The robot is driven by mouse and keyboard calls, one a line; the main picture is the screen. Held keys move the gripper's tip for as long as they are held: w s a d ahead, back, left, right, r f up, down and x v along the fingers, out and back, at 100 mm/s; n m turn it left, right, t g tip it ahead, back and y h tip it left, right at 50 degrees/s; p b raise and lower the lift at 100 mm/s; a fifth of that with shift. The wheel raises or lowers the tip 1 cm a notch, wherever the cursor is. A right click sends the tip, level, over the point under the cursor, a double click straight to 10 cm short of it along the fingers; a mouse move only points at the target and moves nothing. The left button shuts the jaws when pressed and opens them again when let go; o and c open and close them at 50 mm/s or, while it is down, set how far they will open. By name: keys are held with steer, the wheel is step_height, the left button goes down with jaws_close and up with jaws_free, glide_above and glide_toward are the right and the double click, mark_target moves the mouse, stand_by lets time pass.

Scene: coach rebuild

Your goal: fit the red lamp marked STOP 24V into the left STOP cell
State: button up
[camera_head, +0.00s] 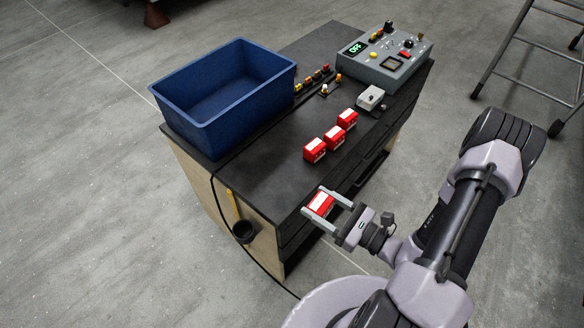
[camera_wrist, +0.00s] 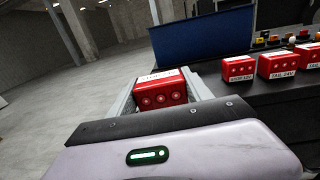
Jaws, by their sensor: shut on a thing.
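My gripper (camera_head: 312,200) is shut on a red lamp (camera_head: 320,204), a small box with a white label. It holds the lamp in the air near the front edge of the black worktop. In the wrist view the lamp (camera_wrist: 161,95) sits between the two fingers, its face with round red spots towards the camera. The label on its top is too slanted to read surely. I cannot make out the left STOP cell in either view.
Three other red lamps (camera_head: 334,136) stand in a row on the worktop (camera_head: 262,160). A blue bin (camera_head: 210,115) stands at the left. A grey control box (camera_head: 385,57) reading OFF is at the back right. A small grey box (camera_head: 370,97) and small coloured parts (camera_head: 313,77) lie between.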

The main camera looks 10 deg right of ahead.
steer(key=shift+w+f, duration=0.1)
steer(key=shift+w, duration=0.2)
steer(key=w+a+b, duration=0.1)
steer(key=w, duration=0.4)
steer(key=w+a+f+b, duration=0.1)
steer(key=w, duration=0.3)
steer(key=w+a+b, duration=0.1)
steer(key=w, duration=0.4)
steer(key=shift+w+f, duration=0.25)
steer(key=shift+w, duration=0.1)
steer(key=f+b, duration=0.1)
steer(key=f, duration=0.2)
steer(key=shift+w+f+b, duration=0.1)
steer(key=shift+w+b, duration=0.25)
steer(key=shift+b, duration=0.05)
steer(key=shift+f, duration=0.1)
steer(key=o, duration=1.5)
steer(key=shift+s, duration=0.1)
